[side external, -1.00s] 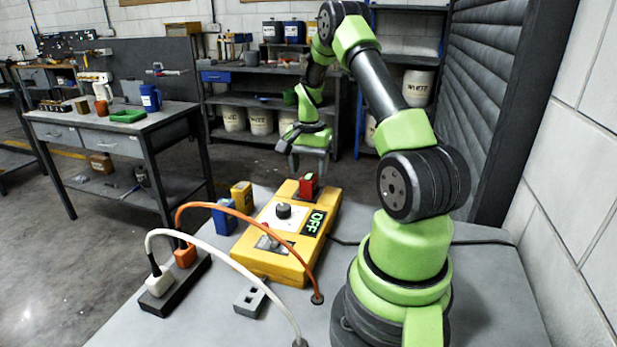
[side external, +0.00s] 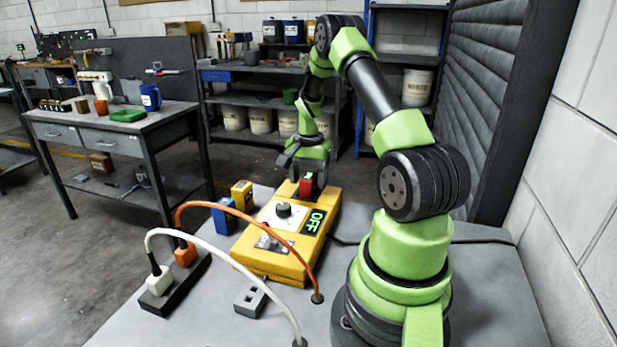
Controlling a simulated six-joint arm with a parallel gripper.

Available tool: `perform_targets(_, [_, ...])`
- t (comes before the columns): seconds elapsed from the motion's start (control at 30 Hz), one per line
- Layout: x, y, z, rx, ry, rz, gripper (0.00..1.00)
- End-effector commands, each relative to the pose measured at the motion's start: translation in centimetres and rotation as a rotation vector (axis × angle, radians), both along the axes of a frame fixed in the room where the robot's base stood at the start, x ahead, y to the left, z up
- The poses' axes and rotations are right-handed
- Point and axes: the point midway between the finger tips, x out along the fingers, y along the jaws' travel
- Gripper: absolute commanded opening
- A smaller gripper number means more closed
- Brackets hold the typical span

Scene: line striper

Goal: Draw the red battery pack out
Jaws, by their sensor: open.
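The red battery pack (side external: 306,187) stands upright in the far end of the yellow line striper unit (side external: 268,262). Part of its top is hidden by my gripper. My gripper (side external: 304,174) is open and points down at the red pack, with its jaws around or just above the top of it; I cannot tell whether they touch it. The unit carries a black knob (side external: 283,210) on a white plate and a sign reading OFF (side external: 314,222).
A blue pack (side external: 223,217) and a yellow pack (side external: 242,195) stand left of the unit. A grey block (side external: 250,301) lies in front.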

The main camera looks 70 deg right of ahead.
Motion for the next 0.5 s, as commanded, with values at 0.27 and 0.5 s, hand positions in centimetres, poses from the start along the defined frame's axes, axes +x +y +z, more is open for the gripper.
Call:
perform_targets(0.27, [0.00,0.00,0.01,0.000,0.000,0.000,0.20])
perform_targets(0.5, [0.01,-0.02,0.09,-0.001,-0.001,0.000,0.15])
